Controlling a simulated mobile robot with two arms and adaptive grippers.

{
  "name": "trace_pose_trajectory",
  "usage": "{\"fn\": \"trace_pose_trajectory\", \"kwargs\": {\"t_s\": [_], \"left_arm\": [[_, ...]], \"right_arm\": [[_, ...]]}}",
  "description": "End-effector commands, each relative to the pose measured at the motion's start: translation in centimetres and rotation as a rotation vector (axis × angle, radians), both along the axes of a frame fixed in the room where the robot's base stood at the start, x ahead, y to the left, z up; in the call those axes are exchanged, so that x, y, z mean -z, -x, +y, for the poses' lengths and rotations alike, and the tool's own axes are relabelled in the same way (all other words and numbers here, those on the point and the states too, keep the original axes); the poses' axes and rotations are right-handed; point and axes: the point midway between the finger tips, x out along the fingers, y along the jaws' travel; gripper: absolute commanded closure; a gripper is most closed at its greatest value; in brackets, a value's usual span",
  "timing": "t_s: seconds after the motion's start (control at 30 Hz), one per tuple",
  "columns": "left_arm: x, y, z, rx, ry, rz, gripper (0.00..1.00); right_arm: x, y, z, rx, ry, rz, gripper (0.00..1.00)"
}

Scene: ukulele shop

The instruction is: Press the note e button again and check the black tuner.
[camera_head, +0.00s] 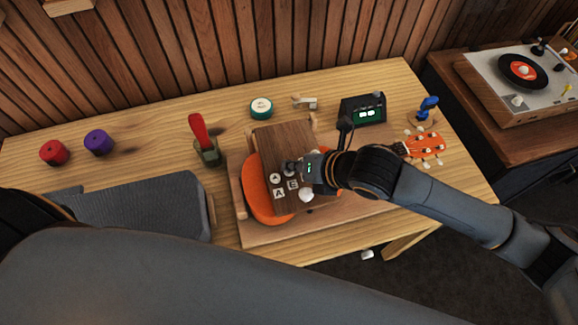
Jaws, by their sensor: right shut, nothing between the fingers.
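The black tuner (362,112) stands at the back right of the table, and its display is lit green; I cannot read it. The note E button's white label (292,184) shows on a dark wooden box (285,140) that lies over the orange ukulele. An A label (279,193) is beside it, with small pale round knobs nearby. My right gripper (290,167) is shut and empty, just above and behind the E label. I cannot tell whether it touches a button. My left gripper is not in view.
The orange ukulele (258,192) lies in a wooden cradle, its headstock (424,146) at right. A red-handled tool (200,135), a teal round tin (261,107), red (53,152) and purple (99,142) spools and a grey mat (140,210) are on the table.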

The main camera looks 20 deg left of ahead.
Motion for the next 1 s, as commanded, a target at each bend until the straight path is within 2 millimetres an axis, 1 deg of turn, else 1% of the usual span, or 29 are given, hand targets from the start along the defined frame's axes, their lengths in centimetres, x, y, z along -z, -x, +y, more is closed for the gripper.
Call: {"fn": "trace_pose_trajectory", "kwargs": {"t_s": [0.17,0.43,0.83,1.0], "left_arm": [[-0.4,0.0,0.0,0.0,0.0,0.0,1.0],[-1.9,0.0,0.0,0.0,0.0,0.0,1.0],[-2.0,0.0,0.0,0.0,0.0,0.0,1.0],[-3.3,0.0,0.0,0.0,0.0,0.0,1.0]], "right_arm": [[-0.4,0.0,-0.1,0.001,0.002,0.002,1.0],[-1.9,0.0,-0.1,0.001,0.002,0.001,1.0],[-2.0,0.0,0.0,0.0,0.001,0.001,1.0],[-3.4,0.0,0.0,0.001,0.001,0.0,1.0]]}}
